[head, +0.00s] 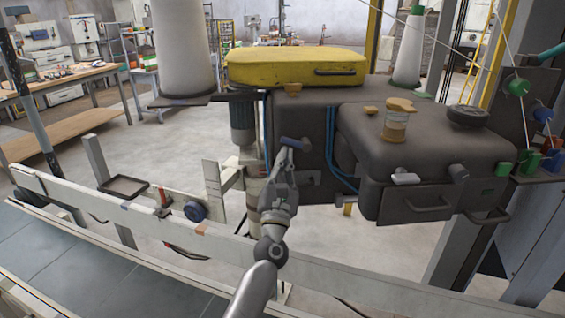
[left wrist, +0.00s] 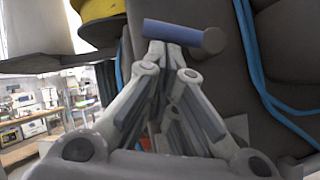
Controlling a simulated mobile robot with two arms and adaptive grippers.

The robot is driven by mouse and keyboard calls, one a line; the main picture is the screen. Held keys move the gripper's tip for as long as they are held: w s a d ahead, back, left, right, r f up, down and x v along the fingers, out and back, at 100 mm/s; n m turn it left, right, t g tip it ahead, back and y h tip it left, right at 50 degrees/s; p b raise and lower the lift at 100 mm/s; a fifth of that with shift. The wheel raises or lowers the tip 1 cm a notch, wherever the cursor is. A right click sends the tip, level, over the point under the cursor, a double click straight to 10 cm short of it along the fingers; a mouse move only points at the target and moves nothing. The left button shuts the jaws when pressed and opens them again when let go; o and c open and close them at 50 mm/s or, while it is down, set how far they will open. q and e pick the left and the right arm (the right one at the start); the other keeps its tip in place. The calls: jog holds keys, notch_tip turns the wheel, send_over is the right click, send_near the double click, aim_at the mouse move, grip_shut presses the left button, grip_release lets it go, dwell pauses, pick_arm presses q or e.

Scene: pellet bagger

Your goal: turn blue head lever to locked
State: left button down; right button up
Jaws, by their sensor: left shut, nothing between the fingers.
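The blue head lever (head: 294,143) sticks out from the dark front of the machine head, about level in the head view. In the left wrist view the blue lever (left wrist: 172,33) runs left from its round grey pivot (left wrist: 214,41), tilted slightly down to the right. My left gripper (head: 284,155) is shut and empty, with its fingertips just below the lever. In the left wrist view the fingertips of the left gripper (left wrist: 165,50) overlap the lever's lower edge; I cannot tell whether they touch it. My right gripper is not in view.
The dark machine head (head: 410,140) has grey knobs and a front handle to the right. A yellow cover (head: 295,67) lies on top. Blue hoses (head: 331,150) run beside the lever. A pale rail (head: 150,232) crosses the front, below the head.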

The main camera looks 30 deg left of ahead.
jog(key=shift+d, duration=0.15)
pick_arm(q)
jog(key=shift+s+r+m+h+p, duration=0.1)
jog(key=shift+r+m+h+p, duration=0.15)
jog(key=shift+m+h+p, duration=0.35)
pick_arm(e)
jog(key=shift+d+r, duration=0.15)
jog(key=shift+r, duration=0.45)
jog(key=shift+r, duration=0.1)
